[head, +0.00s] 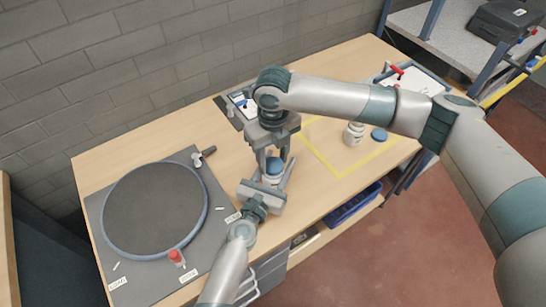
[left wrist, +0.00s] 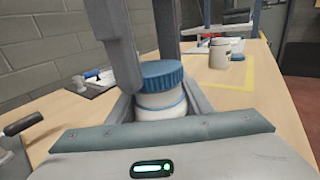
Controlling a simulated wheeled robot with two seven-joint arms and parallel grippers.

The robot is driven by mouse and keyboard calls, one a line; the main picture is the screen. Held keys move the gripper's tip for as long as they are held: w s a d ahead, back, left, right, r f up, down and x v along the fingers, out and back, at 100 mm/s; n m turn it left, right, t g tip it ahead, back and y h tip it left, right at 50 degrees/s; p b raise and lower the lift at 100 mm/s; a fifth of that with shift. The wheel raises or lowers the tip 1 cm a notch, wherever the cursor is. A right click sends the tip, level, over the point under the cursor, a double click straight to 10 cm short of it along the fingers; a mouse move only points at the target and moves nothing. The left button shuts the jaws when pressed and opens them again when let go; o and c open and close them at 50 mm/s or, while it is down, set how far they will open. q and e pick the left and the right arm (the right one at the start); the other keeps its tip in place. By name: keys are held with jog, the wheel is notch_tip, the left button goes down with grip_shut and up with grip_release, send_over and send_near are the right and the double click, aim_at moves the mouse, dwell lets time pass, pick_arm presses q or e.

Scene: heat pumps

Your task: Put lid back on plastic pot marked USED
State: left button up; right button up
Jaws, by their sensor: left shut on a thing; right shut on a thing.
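A white plastic pot (left wrist: 158,103) with a blue band stands between the fingers of my left gripper (head: 272,183), which is shut on it. A ribbed blue lid (left wrist: 162,73) is at the top of this pot; it also shows in the head view (head: 273,167). My right gripper (head: 273,158) comes down from above and is shut on the lid. The lid looks level and at the pot's mouth, but I cannot tell whether it is fully seated. The marking on the pot is not readable.
A second white pot (head: 354,133) stands open-looking by the yellow outline, with a blue lid (head: 379,134) beside it.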

jog(key=shift+f, duration=0.6)
dwell(0.6)
